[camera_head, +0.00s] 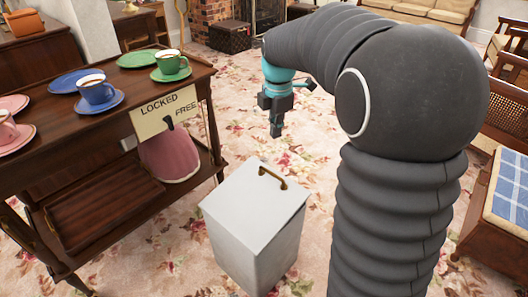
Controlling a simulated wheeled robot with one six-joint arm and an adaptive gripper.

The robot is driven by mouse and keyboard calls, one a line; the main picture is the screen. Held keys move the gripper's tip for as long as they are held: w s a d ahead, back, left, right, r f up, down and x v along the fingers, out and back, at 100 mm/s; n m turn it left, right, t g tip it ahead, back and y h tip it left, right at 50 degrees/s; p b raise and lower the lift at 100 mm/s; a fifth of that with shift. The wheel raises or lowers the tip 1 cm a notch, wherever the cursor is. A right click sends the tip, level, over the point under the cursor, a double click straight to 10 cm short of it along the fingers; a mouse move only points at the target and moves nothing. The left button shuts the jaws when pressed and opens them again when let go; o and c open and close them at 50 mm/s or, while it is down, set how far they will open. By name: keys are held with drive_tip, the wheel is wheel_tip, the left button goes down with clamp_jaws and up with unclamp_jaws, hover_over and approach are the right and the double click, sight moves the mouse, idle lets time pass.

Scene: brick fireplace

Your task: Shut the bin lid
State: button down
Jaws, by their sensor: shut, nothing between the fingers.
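A pale grey-white bin (258,243) stands on the carpet in the middle foreground. Its flat lid (245,197) lies across the top with no gap that I can make out, and a bronze handle (272,178) sits near the lid's far edge. My gripper (276,131) points down, shut and empty. In the picture it is above the bin's far edge and apart from it. My arm covers the area right of the bin.
A dark wooden trolley (110,110) on the left holds cups on coloured saucers and a "LOCKED / FREE" sign (165,111). A pink rounded object (168,157) is on its lower shelf. A chair with a blue checked cushion (508,197) stands right. Carpet behind the bin is clear.

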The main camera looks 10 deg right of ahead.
sight(271, 173)
drive_tip(key=w+f+n, duration=0.1)
drive_tip(key=f, duration=0.4)
drive_tip(key=w+f+n, duration=0.1)
drive_tip(key=w+f, duration=0.1)
drive_tip(key=f, duration=0.4)
drive_tip(key=w+f+n, duration=0.1)
drive_tip(key=f+n, duration=0.1)
drive_tip(key=f, duration=0.4)
drive_tip(key=shift+w+d+f+g+b, duration=0.1)
drive_tip(key=shift+w+f+g+b, duration=0.15)
drive_tip(key=shift+g+b, duration=0.15)
